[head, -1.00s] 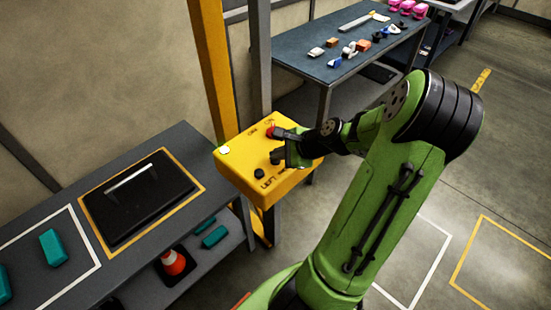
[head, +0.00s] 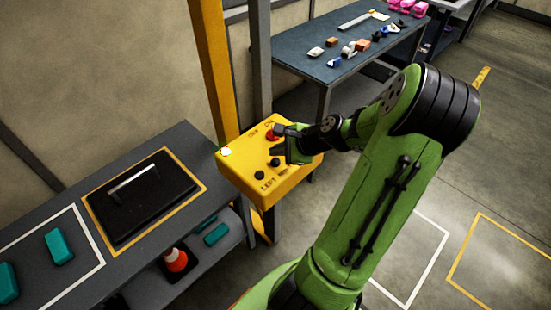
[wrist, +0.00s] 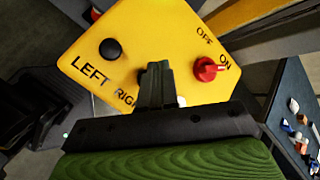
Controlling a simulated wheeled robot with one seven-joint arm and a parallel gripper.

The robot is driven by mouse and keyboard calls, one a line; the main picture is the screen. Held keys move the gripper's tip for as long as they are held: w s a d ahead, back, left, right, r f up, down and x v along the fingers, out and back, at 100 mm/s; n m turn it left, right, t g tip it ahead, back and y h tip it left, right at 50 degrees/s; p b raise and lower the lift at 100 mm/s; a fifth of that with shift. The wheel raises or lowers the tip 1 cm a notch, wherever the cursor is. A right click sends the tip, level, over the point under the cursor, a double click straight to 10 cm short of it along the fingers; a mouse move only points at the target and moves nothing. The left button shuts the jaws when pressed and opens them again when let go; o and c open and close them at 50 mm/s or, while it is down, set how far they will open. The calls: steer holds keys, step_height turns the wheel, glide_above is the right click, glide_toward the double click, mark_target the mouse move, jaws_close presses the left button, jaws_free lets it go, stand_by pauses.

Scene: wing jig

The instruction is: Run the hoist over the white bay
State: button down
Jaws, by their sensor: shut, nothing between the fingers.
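A yellow control box (head: 262,193) has two black push buttons, the left one (head: 259,175) marked LEFT, a red knob (head: 271,135) by OFF and ON, and a glowing white lamp (head: 226,152). My gripper (head: 279,148) is shut and empty, at the box between the knob and the right button. In the wrist view its fingertips (wrist: 155,68) overlap the RIGHT button; contact cannot be told. The knob (wrist: 205,69) points towards ON. A white outline (head: 427,273) lies on the floor, partly hidden by my arm. Another white outline (head: 88,233) is on the bench. No hoist is visible.
The bench (head: 180,140) holds a black case (head: 140,205) in an orange outline and teal blocks (head: 60,246). A yellow post (head: 212,65) stands behind the box. A yellow floor outline (head: 463,252) is at right. A blue-topped table (head: 310,65) holds small parts.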

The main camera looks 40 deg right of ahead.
mark_target(278, 163)
step_height(278, 163, up, 5)
steer(key=p, duration=0.4)
steer(key=shift+f, duration=0.3)
steer(key=shift+a, duration=0.1)
stand_by(1.0)
